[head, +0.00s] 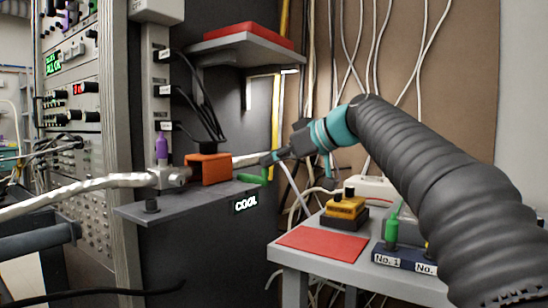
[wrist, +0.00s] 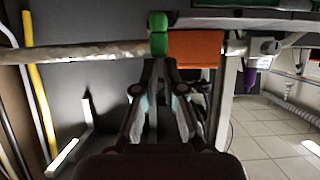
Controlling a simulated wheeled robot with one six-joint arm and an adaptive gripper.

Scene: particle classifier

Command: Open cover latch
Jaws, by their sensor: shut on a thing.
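The orange cover (head: 208,169) sits on the dark grey shelf of the cabinet, near the silver pipe. It also shows in the wrist view (wrist: 195,48). The green latch (head: 250,179) lies just right of the cover, and in the wrist view it is the green block (wrist: 158,42) left of the cover. My gripper (head: 268,160) reaches in from the right to the green latch. In the wrist view its fingertips (wrist: 158,64) are closed together at the lower end of the green latch. The exact contact is partly hidden by the fingers.
A silver foil-wrapped pipe (head: 90,190) runs into the cabinet from the left. A COOL sign (head: 246,203) is on the shelf front. A side table with a red mat (head: 322,244), a yellow device (head: 345,207) and a labelled holder (head: 395,256) stands below my arm. Cables hang behind.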

